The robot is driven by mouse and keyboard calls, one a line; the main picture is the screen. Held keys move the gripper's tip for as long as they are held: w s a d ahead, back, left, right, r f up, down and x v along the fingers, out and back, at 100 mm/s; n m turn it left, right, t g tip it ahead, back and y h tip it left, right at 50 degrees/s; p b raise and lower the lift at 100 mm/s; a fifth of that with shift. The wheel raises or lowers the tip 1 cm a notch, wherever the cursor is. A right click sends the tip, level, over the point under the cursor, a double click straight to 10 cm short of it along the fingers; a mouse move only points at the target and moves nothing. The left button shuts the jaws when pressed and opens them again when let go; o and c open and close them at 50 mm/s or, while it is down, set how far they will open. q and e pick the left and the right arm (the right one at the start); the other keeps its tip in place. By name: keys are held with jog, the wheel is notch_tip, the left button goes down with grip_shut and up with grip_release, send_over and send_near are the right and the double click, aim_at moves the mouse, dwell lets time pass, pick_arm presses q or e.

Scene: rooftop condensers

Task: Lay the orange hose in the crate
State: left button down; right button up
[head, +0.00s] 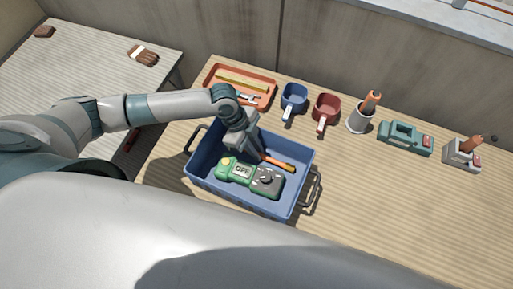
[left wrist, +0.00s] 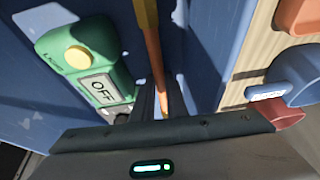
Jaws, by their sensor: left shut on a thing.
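The blue crate (head: 300,187) stands on the slatted table with a dark handle at each end. My left gripper (head: 258,152) reaches down into it and is shut on the orange hose (head: 281,163), a short, straight, rod-like piece. The hose sticks out of the jaws to the right, inside the crate walls; I cannot tell whether it touches the floor. In the left wrist view the hose (left wrist: 150,45) runs from the jaws, orange near them and yellow farther out. A green meter (head: 240,172) marked OFF, with a dial, lies in the crate beside the hose. My right gripper is out of view.
Behind the crate stand an orange tray (head: 270,98), a blue cup (head: 293,98) and a red cup (head: 326,107). Farther right are a white holder (head: 358,122), a teal device (head: 402,138) and a grey holder (head: 459,157). The table right of the crate is clear.

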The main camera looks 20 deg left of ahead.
pick_arm(q)
jog(key=shift+f, duration=0.15)
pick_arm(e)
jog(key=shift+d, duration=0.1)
pick_arm(q)
jog(key=c, duration=1.8)
grip_release()
jog(key=shift+o, duration=0.2)
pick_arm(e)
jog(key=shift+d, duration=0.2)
pick_arm(q)
jog(key=shift+r, duration=0.2)
